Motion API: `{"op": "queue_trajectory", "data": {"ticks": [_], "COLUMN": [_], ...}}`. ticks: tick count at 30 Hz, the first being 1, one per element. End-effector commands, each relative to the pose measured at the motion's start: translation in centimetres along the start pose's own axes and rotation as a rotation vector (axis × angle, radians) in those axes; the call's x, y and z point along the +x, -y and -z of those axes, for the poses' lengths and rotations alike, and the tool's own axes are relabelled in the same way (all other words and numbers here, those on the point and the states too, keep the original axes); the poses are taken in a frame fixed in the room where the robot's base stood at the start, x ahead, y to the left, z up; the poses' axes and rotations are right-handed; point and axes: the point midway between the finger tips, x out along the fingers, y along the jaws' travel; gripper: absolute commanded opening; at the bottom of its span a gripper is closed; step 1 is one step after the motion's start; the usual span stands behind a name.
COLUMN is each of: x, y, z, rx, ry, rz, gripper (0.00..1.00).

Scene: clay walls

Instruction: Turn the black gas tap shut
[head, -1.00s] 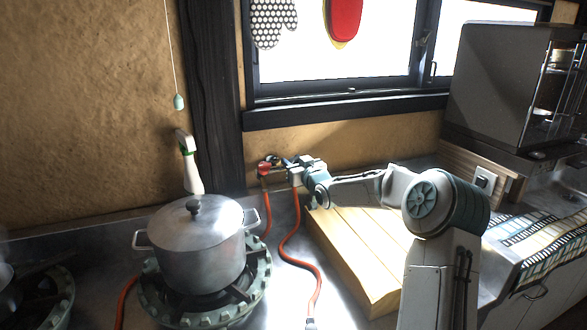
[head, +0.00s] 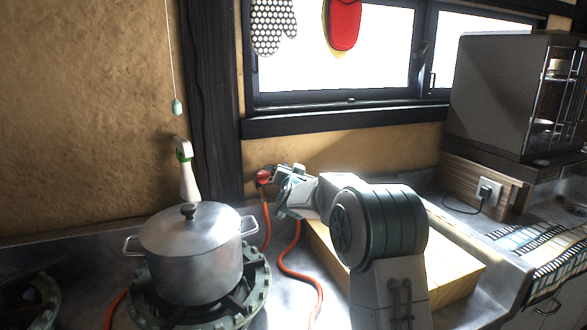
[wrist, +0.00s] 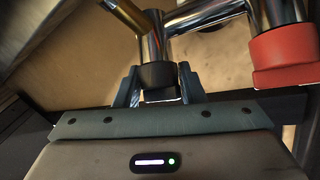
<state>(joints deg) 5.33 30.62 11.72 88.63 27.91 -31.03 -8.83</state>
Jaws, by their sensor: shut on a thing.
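The black gas tap (wrist: 157,76) sits on a shiny metal pipe in the wrist view. My gripper (wrist: 160,84) has one finger on each side of it and is shut on it. A red tap (wrist: 283,52) is on the pipe branch to the right, clear of the fingers. In the head view my gripper (head: 283,172) is at the wall pipes below the window. The red tap (head: 264,176) shows just left of it. The black tap is hidden there behind my gripper and wrist.
A lidded pot (head: 192,258) stands on a gas burner (head: 258,285) to the left. Orange-red hoses (head: 284,262) run down from the taps. A wooden board (head: 455,272) lies under my arm. A white-handled tool (head: 187,180) stands behind the pot.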

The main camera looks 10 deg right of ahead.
Motion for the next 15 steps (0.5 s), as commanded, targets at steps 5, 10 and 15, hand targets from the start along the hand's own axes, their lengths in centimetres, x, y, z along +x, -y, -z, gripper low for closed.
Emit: {"op": "queue_trajectory", "data": {"ticks": [5,10,15], "x": [0.01,0.02,0.03], "y": [0.03,-0.12,-0.19], "z": [0.30,0.19,0.08], "rx": [0.036,0.055,0.060], "ry": [-0.004,-0.007,-0.007], "rz": [-0.045,-0.067,-0.074], "gripper": [0.13,0.13,0.13]}}
